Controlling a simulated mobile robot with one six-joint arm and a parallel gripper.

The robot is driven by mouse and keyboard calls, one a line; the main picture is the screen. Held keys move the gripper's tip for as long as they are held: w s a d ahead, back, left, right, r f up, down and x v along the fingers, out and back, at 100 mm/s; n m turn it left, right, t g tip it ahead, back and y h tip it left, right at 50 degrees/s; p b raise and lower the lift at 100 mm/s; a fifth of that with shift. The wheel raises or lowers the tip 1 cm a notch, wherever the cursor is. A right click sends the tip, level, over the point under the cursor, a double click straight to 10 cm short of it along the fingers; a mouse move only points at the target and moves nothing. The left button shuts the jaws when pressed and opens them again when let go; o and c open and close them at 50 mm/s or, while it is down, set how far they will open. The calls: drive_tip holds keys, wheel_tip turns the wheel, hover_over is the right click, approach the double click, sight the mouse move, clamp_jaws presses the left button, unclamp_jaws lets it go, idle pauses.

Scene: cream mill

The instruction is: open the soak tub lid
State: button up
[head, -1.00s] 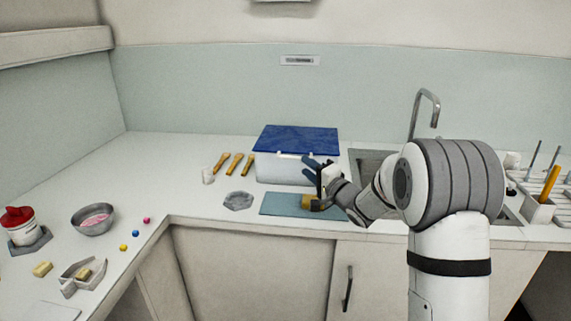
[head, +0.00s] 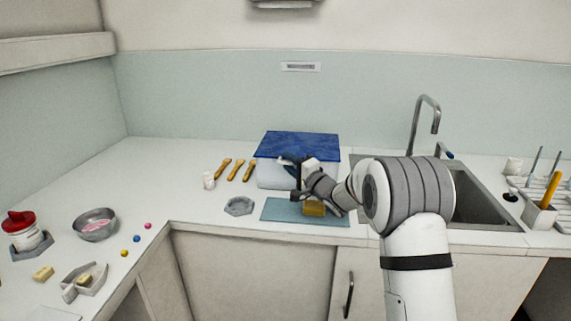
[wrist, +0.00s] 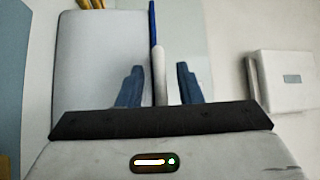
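The soak tub (head: 272,176) is a pale box at the back of the counter. Its blue lid (head: 298,145) lies flat and closed on top. In the wrist view the lid shows edge-on as a thin blue strip (wrist: 153,20), with a whitish lip (wrist: 160,62) at its front edge. My gripper (head: 287,161) is at the tub's front. In the wrist view its blue fingers (wrist: 158,84) are apart, one on each side of the lip, with gaps visible. My wrist hides the tub's front right part.
A blue mat (head: 275,210) with a yellow block (head: 313,208) lies in front of the tub, below my wrist. The sink (head: 478,200) and tap (head: 430,115) are right.

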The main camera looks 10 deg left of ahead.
clamp_jaws()
idle(0.3)
